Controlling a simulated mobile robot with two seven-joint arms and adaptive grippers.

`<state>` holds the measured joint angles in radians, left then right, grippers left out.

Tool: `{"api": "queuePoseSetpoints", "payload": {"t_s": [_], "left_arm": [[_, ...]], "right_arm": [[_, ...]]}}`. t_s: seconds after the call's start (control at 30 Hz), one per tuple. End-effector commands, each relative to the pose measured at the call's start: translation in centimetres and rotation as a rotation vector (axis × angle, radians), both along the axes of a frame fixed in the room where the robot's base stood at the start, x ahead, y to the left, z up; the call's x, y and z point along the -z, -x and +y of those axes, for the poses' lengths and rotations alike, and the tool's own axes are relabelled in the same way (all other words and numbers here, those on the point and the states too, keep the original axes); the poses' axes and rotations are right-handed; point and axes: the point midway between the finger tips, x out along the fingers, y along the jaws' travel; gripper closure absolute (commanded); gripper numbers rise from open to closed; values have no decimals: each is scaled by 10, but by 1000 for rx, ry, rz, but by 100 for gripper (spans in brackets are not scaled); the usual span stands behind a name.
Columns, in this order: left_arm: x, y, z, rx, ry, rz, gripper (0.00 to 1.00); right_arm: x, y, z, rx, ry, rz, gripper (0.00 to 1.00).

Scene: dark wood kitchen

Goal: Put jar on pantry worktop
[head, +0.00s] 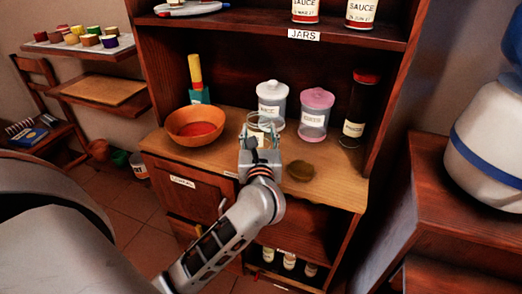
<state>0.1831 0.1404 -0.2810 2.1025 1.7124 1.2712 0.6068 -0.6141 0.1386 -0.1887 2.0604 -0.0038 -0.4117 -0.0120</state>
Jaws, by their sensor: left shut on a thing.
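My left gripper (260,143) is over the pantry worktop (338,184), in front of the jars. It is shut on a small, pale, see-through thing (256,122), apparently a clear jar, mostly hidden by the fingers. I cannot tell whether this touches the worktop. A white-lidded jar with a label (271,92) stands just behind it. A pink-lidded clear jar (315,112) stands to the right, and a tall dark jar with a red lid (360,105) stands at the right end. My right gripper is out of view.
A round dark patch (299,171) lies on the worktop at the front. The shelf labelled JARS (304,35) overhangs the worktop. The front right of the worktop is free.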

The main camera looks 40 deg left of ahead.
Motion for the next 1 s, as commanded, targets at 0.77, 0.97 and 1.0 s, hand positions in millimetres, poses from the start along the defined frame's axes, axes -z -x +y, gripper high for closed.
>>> {"api": "queuePoseSetpoints", "payload": {"t_s": [0.77, 0.97, 1.0], "left_arm": [[55, 0, 0, 1, -3, -6, 89], [61, 0, 0, 0, -2, -2, 45], [61, 0, 0, 0, -2, -2, 38]], "right_arm": [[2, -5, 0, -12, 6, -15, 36], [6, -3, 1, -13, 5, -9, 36], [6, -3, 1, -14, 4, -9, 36]]}}
